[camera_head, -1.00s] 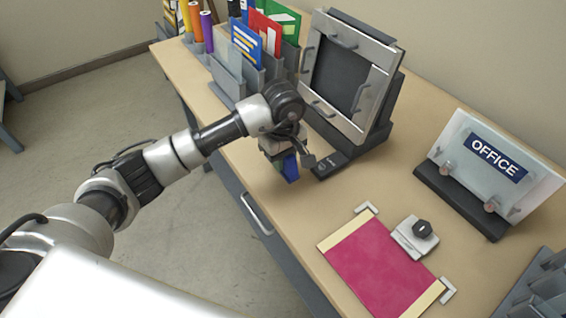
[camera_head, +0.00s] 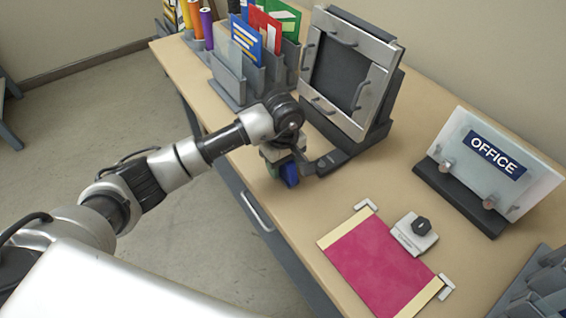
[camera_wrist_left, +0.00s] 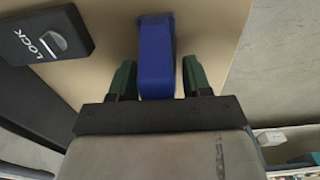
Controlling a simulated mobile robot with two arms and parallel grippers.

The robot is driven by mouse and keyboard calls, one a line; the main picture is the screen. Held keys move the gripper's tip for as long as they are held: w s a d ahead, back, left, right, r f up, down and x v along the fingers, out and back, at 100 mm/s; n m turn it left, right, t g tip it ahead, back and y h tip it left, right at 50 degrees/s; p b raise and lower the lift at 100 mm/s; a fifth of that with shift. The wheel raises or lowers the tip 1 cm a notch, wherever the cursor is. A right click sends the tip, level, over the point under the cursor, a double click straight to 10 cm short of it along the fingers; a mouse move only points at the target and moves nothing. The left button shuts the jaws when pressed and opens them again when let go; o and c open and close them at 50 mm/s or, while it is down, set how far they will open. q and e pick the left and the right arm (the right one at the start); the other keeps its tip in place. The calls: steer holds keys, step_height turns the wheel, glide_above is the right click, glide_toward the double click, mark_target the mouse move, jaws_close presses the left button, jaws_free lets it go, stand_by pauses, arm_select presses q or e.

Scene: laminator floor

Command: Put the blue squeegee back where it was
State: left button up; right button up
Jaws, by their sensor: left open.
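The blue squeegee (camera_head: 290,175) is at the near edge of the desk, just left of the dark base of the upright framed device. It is partly hidden by my left gripper (camera_head: 281,163) in the head view. In the left wrist view the blue squeegee (camera_wrist_left: 155,50) stands between the two green fingers of my left gripper (camera_wrist_left: 158,82). The fingers are open, with a gap on each side of the blue part. Whether its lower end touches the desk is hidden. My right gripper is not in view.
The framed device (camera_head: 358,75) with grey handles stands close behind the gripper. A block marked LOCK (camera_wrist_left: 45,35) is at upper left in the wrist view.

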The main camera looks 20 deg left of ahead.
arm_select(q)
steer(key=shift+r, duration=0.15)
step_height(320, 180, up, 11)
steer(key=shift+r+b, duration=0.1)
steer(key=shift+b, duration=0.9)
steer(key=shift+r, duration=0.4)
stand_by(1.1)
